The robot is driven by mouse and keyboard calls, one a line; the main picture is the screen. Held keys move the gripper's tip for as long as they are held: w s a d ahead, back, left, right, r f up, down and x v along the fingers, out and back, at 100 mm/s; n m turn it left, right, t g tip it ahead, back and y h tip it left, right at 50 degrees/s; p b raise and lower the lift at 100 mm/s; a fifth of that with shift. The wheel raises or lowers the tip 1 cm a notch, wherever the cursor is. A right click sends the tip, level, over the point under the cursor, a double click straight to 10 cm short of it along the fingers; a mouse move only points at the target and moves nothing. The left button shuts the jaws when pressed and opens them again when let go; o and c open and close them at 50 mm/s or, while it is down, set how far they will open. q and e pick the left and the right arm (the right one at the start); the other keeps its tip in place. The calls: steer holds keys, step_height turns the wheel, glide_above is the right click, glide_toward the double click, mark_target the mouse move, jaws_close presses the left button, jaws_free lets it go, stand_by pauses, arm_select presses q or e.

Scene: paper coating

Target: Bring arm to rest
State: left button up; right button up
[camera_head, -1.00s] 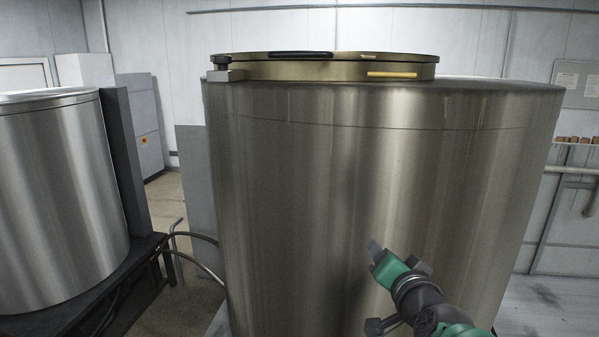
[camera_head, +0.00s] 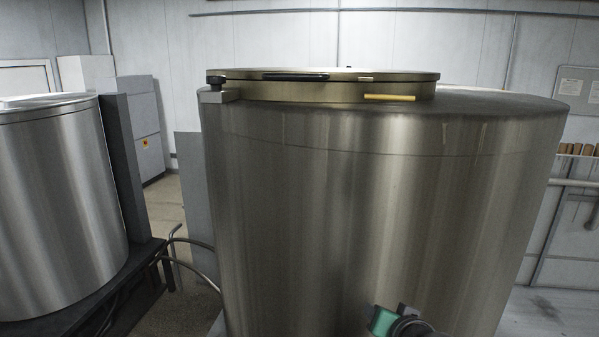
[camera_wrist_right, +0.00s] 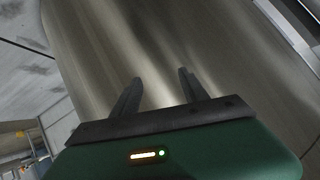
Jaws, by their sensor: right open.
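My right arm shows only at the bottom edge of the head view, in front of the large steel tank (camera_head: 330,210); its fingers there are hard to make out. In the right wrist view my right gripper (camera_wrist_right: 158,84) is open, its two dark fingers apart with nothing between them. The tank's steel wall (camera_wrist_right: 130,40) fills most of the view beyond the fingers. I cannot tell the exact gap to it. My left gripper is not in view.
The tank has a closed brass-coloured lid (camera_head: 330,88) with a yellow handle (camera_head: 389,97). A second steel tank (camera_head: 60,200) stands at the left on a dark platform. Hoses (camera_head: 190,258) run between the tanks. Open floor shows at the lower right.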

arm_select(q)
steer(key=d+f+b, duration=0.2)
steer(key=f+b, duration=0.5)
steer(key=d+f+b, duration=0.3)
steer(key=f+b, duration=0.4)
steer(key=b, duration=0.1)
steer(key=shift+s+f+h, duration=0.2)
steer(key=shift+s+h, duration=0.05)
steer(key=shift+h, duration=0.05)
arm_select(e)
steer(key=s+d+f+n+g, duration=0.1)
steer(key=s+f+g, duration=0.2)
steer(key=s+f, duration=0.4)
steer(key=s+d+f+n+g, duration=0.1)
steer(key=s+f, duration=0.6)
steer(key=f, duration=0.9)
steer(key=s+d+f+n+g, duration=0.1)
steer(key=s+f+g, duration=0.3)
steer(key=s+f, duration=0.4)
steer(key=shift+f+n+g, duration=0.3)
steer(key=shift+f+n, duration=0.5)
steer(key=shift+f, duration=1.25)
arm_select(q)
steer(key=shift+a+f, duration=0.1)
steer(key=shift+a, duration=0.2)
arm_select(e)
steer(key=shift+a, duration=0.2)
